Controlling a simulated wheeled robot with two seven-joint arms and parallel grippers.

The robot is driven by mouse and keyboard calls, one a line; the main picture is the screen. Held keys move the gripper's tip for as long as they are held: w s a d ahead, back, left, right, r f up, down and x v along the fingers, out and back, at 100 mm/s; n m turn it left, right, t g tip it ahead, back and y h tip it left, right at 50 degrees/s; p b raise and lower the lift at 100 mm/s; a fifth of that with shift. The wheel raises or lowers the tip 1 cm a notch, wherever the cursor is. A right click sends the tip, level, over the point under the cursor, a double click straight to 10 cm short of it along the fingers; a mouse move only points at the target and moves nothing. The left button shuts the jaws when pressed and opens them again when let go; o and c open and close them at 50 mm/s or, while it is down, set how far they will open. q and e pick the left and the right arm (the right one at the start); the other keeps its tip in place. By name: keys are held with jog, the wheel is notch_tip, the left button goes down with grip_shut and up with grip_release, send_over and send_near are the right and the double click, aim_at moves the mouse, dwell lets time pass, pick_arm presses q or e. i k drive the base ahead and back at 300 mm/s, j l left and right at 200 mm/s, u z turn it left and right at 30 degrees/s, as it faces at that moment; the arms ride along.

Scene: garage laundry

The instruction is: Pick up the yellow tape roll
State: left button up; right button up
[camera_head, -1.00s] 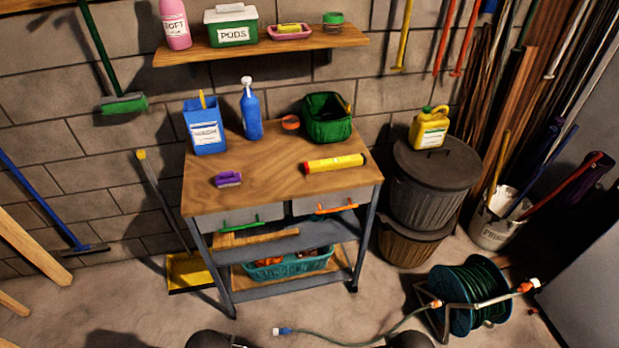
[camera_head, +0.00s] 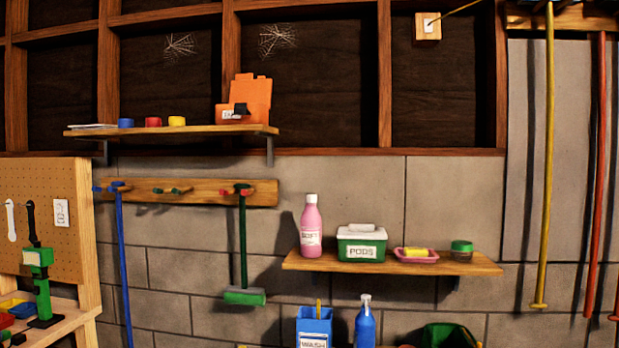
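The yellow tape roll (camera_head: 177,121) sits on the upper wooden shelf (camera_head: 200,130) at the upper left of the head view. A red roll (camera_head: 153,122) stands just left of it, and a blue roll (camera_head: 125,123) is further left. The three are apart from each other. Neither of my grippers shows in the head view.
An orange case (camera_head: 246,98) stands right of the rolls on the same shelf. A peg rail (camera_head: 205,190) with a green broom hangs below it. A lower shelf (camera_head: 400,263) holds a pink bottle and a green PODS box. A pegboard bench (camera_head: 45,220) is at left.

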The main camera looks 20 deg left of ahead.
aim_at(173, 121)
jog(key=u, duration=1.4)
